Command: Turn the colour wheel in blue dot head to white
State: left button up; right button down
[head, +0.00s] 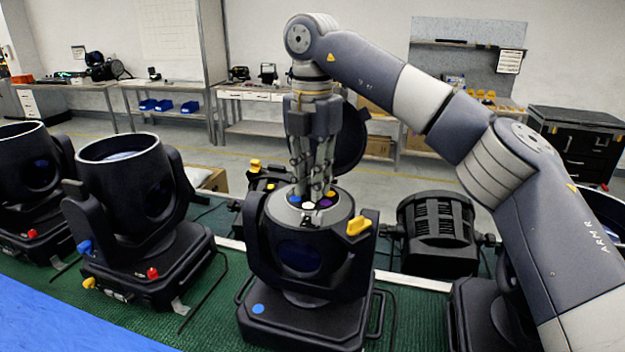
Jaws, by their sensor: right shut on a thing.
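The blue dot head (300,270) is a black moving-head lamp in the middle of the head view, with a blue dot (258,309) on its base. Its top is open and the round lid (352,140) stands up behind. Inside the opening is the colour wheel (309,207), with blue, white, purple and yellow spots showing. My right gripper (312,188) points straight down into the opening and is shut at the wheel. Its fingertips partly hide the wheel, so what exactly they grip is hard to see. My left gripper is not in view.
Other black heads stand at left (130,200) and far left (30,180). A black par can (438,222) lies behind on the right. A yellow latch (358,225) juts from the head's right side.

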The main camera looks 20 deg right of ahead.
jog(key=shift+r, duration=0.15)
jog(key=c, duration=1.5)
grip_release()
jog(key=shift+o, duration=0.2)
notch_tip(320, 180, up, 12)
